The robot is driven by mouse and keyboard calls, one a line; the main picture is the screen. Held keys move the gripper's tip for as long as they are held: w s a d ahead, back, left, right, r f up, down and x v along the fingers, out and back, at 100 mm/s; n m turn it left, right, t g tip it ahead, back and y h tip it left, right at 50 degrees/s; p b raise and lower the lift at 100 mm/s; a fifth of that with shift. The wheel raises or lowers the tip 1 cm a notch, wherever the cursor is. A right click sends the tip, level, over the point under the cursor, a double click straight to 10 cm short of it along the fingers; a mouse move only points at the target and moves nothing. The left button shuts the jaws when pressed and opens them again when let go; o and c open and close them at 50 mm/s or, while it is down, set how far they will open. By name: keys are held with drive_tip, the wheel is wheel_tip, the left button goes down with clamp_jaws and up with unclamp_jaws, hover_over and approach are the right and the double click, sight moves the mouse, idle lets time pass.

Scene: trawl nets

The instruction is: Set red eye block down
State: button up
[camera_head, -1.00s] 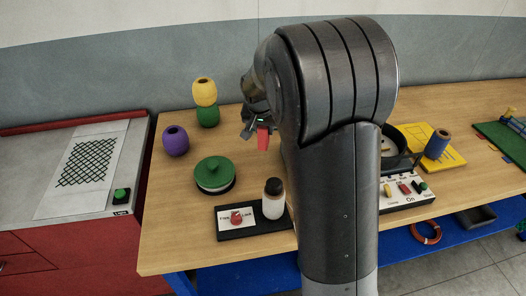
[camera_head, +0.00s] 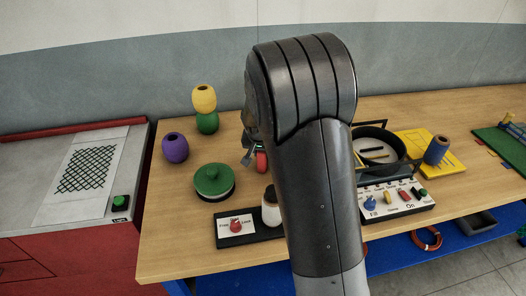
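The red eye block (camera_head: 262,161) shows as a small red piece on the wooden table's far side, just left of my arm. Part of it is hidden behind the arm. My gripper (camera_head: 250,154) is at the block, mostly covered by my own arm. Only a bit of a finger shows to the block's left. I cannot see whether the fingers are closed on the block, or whether its underside touches the table.
A yellow spool (camera_head: 204,98) stands on a green one (camera_head: 207,123), beside a purple one (camera_head: 175,147). A green-lidded pot (camera_head: 214,181) and a bottle (camera_head: 271,210) stand nearer. A black round pan (camera_head: 378,143), switch panel (camera_head: 398,197) and blue spool (camera_head: 437,150) are right of my arm.

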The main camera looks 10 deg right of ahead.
drive_tip(key=o, duration=0.3)
drive_tip(key=v, duration=1.1)
drive_tip(key=shift+s+d+r+n+t+y, duration=0.35)
drive_tip(key=shift+s+r+n, duration=0.75)
drive_tip(key=shift+s, duration=3.8)
drive_tip(key=shift+s+d+r+n+t+y, duration=0.1)
drive_tip(key=shift+s+d+r+n+y, duration=0.25)
drive_tip(key=shift+s+r, duration=3)
drive_tip(key=shift+s+d+f+n+t+y, duration=0.2)
drive_tip(key=shift+s+d+n, duration=0.45)
drive_tip(key=shift+s, duration=5.75)
drive_tip(key=shift+a+r, duration=0.15)
